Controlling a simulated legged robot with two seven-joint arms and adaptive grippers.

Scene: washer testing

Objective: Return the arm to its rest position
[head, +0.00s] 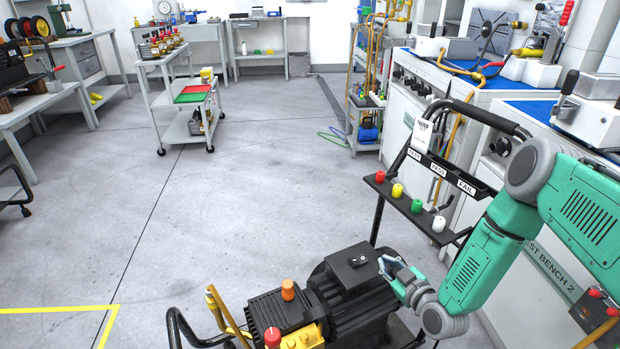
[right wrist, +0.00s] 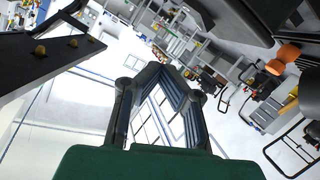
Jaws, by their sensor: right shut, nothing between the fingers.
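My right arm (head: 490,245) is green and grey and reaches in from the right edge of the head view. Its gripper (head: 388,268) is low in the picture, beside the right side of a black motor unit (head: 345,290); I cannot tell whether it touches the unit. In the right wrist view the gripper (right wrist: 158,70) has its fingertips together with nothing held. My left arm and gripper are not in view.
A black rack shelf (head: 415,203) with red, yellow, green and white knobs stands just behind the gripper. Test bench 2 (head: 545,268) is on the right, behind my arm. A trolley (head: 180,128) stands farther back. The floor (head: 150,220) at left centre is clear.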

